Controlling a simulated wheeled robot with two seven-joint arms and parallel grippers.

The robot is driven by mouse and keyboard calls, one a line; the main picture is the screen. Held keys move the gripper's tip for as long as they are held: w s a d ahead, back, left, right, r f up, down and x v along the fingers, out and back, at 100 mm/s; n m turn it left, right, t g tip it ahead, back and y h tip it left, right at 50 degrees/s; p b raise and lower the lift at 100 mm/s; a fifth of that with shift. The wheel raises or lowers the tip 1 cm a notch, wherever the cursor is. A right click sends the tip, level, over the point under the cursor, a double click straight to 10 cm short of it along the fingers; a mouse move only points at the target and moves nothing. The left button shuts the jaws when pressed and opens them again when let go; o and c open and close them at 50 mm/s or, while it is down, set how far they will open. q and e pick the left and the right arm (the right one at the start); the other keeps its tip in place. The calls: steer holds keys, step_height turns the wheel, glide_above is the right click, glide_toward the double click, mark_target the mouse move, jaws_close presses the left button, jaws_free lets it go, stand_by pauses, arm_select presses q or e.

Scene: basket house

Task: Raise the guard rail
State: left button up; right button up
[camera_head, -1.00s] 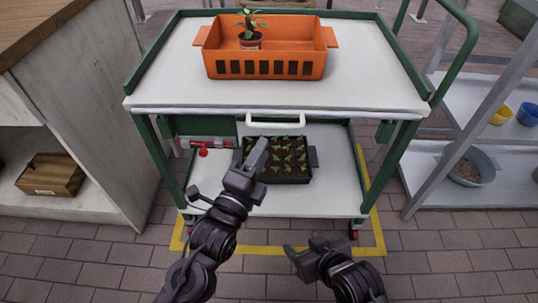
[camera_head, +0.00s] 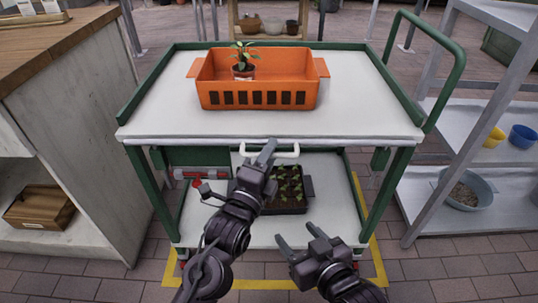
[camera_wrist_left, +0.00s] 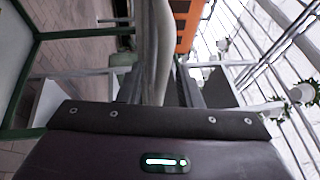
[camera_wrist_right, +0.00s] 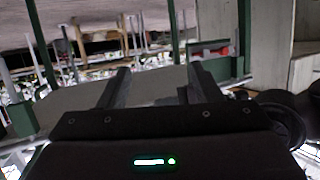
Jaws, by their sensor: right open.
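The guard rail appears to be the white bar (camera_head: 285,154) along the front of the green and white cart (camera_head: 350,125), just under its top deck. My left gripper (camera_head: 265,152) is at this bar, overlapping its left part in the head view. In the left wrist view a pale bar (camera_wrist_left: 154,45) runs down to my left fingers; whether they are closed on it is unclear. My right gripper (camera_head: 298,238) is open and empty, low in front of the cart's lower shelf.
An orange crate (camera_head: 215,95) with a potted plant (camera_head: 243,70) stands on the top deck. A dark seedling tray (camera_head: 290,205) sits on the lower shelf (camera_head: 325,215). A cabinet (camera_head: 85,150) stands left and a grey shelf unit (camera_head: 425,210) right.

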arm_select(q)
jaws_close()
steer(key=shift+r, duration=0.1)
